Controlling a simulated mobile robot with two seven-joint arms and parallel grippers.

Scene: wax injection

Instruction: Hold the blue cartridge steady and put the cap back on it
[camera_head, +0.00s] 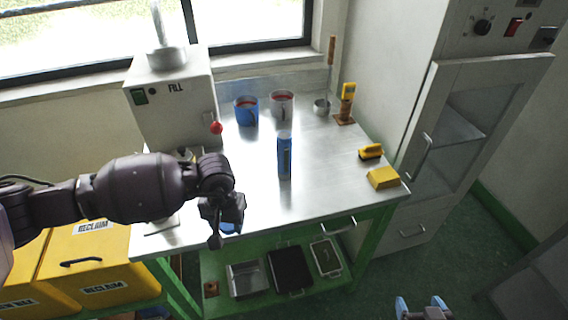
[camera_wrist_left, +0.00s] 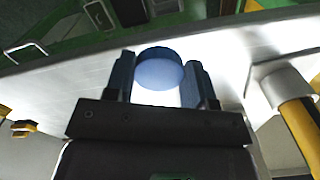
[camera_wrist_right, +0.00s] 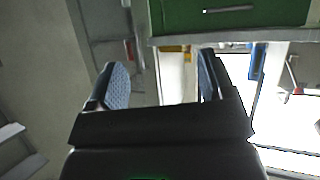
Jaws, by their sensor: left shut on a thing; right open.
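The blue cartridge (camera_head: 284,158) stands upright near the middle of the steel table, with a paler top. It also seems to show at the right of the right wrist view (camera_wrist_right: 258,62). My left gripper (camera_head: 229,222) is over the table's front left part, left of and nearer than the cartridge. It is shut on a round blue cap (camera_wrist_left: 160,70), seen between its fingers in the left wrist view; the cap is partly hidden in the head view. My right gripper (camera_head: 421,304) is open and empty, low over the floor, in front of the table's right side.
A blue cup (camera_head: 246,112) and a grey cup (camera_head: 281,104) stand behind the cartridge. A ladle (camera_head: 322,106) and yellow items (camera_head: 383,178) are toward the right. A white machine (camera_head: 172,100) stands at the back left. A cabinet (camera_head: 455,120) is right of the table.

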